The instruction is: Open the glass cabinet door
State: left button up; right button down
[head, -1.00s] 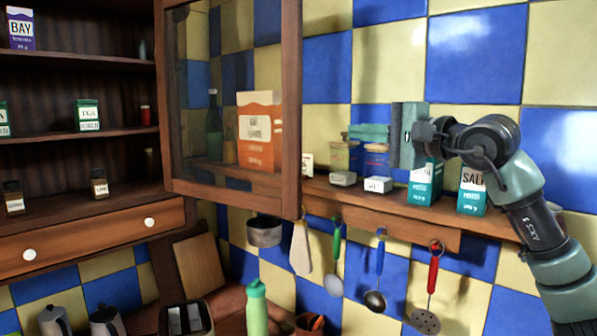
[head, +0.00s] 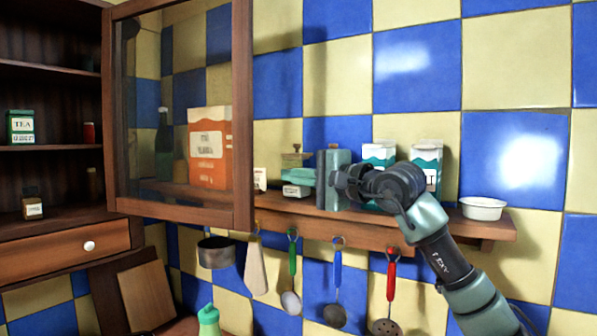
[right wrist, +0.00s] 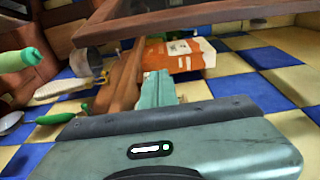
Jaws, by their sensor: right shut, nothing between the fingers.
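The glass cabinet door (head: 243,120) is a brown wooden frame with a clear pane. In the head view it stands swung out from the cabinet's right side, its free edge nearest me. The cabinet's shelves (head: 60,145) show uncovered at the left. My right gripper (head: 292,178) is shut and empty, just right of the door's free edge and in front of the wall shelf, apart from the door in the picture. In the right wrist view its teal fingers (right wrist: 157,90) point toward an orange box, with a wooden frame bar (right wrist: 150,27) across the top.
Utensils, including a red-handled one (head: 391,280), hang below. A green bottle (head: 208,320) stands low. Tiled wall is bare at right.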

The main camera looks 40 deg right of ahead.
jog(key=w+a+p, duration=0.1)
jog(key=w+p, duration=0.2)
jog(key=w, duration=0.3)
jog(key=s+a, duration=0.2)
jog(key=a, duration=0.1)
jog(key=shift+s+a, duration=0.15)
jog(key=shift+a, duration=0.15)
jog(key=shift+f, duration=0.1)
